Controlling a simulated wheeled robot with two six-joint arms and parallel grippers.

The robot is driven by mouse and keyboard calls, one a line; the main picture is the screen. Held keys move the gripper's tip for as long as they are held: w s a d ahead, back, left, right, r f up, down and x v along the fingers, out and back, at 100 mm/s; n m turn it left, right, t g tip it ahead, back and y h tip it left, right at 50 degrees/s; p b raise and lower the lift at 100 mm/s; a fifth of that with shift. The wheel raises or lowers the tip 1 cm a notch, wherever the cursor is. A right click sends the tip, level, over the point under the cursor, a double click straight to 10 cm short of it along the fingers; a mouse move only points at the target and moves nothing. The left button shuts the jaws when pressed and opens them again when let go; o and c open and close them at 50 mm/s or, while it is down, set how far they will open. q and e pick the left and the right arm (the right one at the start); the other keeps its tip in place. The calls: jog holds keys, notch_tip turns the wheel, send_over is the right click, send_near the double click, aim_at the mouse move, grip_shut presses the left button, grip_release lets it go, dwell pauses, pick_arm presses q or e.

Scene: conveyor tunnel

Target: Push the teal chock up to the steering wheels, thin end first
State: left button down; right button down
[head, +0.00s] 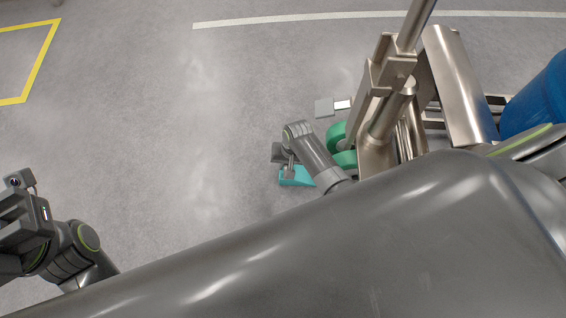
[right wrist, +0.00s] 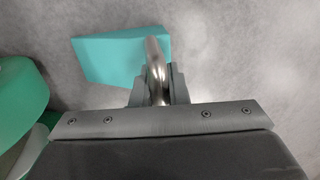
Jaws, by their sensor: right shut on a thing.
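The teal chock (head: 298,178) lies on the floor just left of the green steering wheels (head: 338,134), with a gap between them. My right gripper (head: 289,163) is over the chock. In the right wrist view the chock (right wrist: 105,60) has a curved metal handle (right wrist: 153,62), and my right gripper (right wrist: 157,92) is shut on that handle. A green wheel (right wrist: 18,82) shows at the left edge there, apart from the chock. The gripper and handle partly cover the chock. My left gripper (head: 22,215) is at the far left, away from the chock; its jaw opening is unclear.
The wheels sit under a metal truck frame (head: 455,85) with a tilted handle bar (head: 415,22). A blue drum (head: 540,100) stands at the right. The grey floor left of the chock is clear, with a yellow floor line (head: 38,60).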

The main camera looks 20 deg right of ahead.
aim_at(297, 167)
jog(key=shift+s+d+p, duration=0.3)
jog(key=shift+d+p, duration=0.05)
jog(key=shift+d, duration=0.3)
jog(key=shift+s+d+p, duration=0.25)
jog(key=shift+d+p, duration=0.05)
jog(key=shift+d, duration=0.35)
jog(key=shift+d, duration=0.1)
jog(key=shift+s+d+f, duration=0.25)
jog(key=shift+f, duration=0.1)
jog(key=c, duration=1.3)
grip_release()
jog(key=shift+c, duration=0.2)
jog(key=shift+a, duration=0.1)
